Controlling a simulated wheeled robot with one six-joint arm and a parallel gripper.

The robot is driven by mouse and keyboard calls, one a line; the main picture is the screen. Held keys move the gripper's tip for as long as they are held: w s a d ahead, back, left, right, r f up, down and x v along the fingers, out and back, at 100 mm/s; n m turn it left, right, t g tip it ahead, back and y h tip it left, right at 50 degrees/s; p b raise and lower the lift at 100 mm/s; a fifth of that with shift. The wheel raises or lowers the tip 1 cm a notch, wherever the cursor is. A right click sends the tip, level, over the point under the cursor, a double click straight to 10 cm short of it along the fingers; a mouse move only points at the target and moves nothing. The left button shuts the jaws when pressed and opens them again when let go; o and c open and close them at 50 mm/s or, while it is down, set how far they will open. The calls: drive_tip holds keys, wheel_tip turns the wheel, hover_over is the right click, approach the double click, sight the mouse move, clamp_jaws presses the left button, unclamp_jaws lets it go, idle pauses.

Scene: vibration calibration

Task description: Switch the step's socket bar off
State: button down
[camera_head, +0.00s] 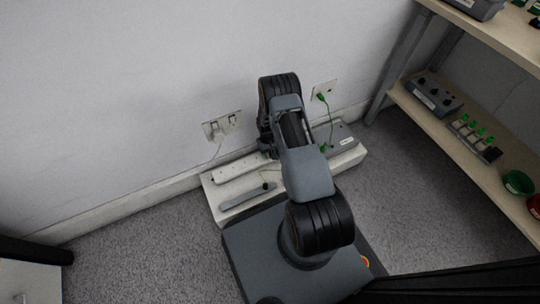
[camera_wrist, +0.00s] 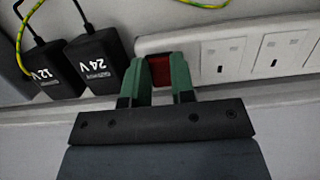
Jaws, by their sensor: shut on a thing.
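The white socket bar (camera_wrist: 232,54) runs to the right in the wrist view, with several sockets in its face. In the head view it lies on the pale step (camera_head: 210,190) along the wall. A red switch (camera_wrist: 160,70) sits at the bar's near left end. My gripper (camera_wrist: 161,72) has its green fingertips on either side of the red switch, closed on it. Its on or off position cannot be told. In the head view my arm hides the gripper and that part of the bar.
Black adapters marked 12 V (camera_wrist: 52,68) and 24 V (camera_wrist: 97,62) stand just left of the bar, with a yellow-green cable (camera_wrist: 28,22) near them. A wall socket (camera_head: 222,126) is behind. A grey bar (camera_head: 248,196) lies on the step. A shelf (camera_head: 470,145) stands at right.

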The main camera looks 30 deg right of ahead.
drive_tip(key=shift+w+g+b, duration=0.15)
drive_tip(key=shift+g+b, duration=0.15)
drive_tip(key=shift+g, duration=0.2)
drive_tip(key=c, duration=1)
unclamp_jaws()
drive_tip(key=shift+o, duration=0.2)
drive_tip(key=shift+r+p, duration=0.35)
drive_tip(key=shift+r, duration=0.25)
drive_tip(key=r, duration=0.1)
drive_tip(key=r+p, duration=0.1)
drive_tip(key=r, duration=0.1)
drive_tip(key=shift+s+r+p, duration=0.1)
drive_tip(key=shift+s+p, duration=0.15)
drive_tip(key=shift+p, duration=0.1)
drive_tip(key=s+a+r+p, duration=0.2)
drive_tip(key=s+r+p, duration=0.4)
drive_tip(key=s, duration=0.7)
wheel_tip(320, 180, up, 3)
drive_tip(key=shift+s+a+f+p, duration=0.15)
drive_tip(key=shift+a+p, duration=0.2)
drive_tip(key=shift+a, duration=0.05)
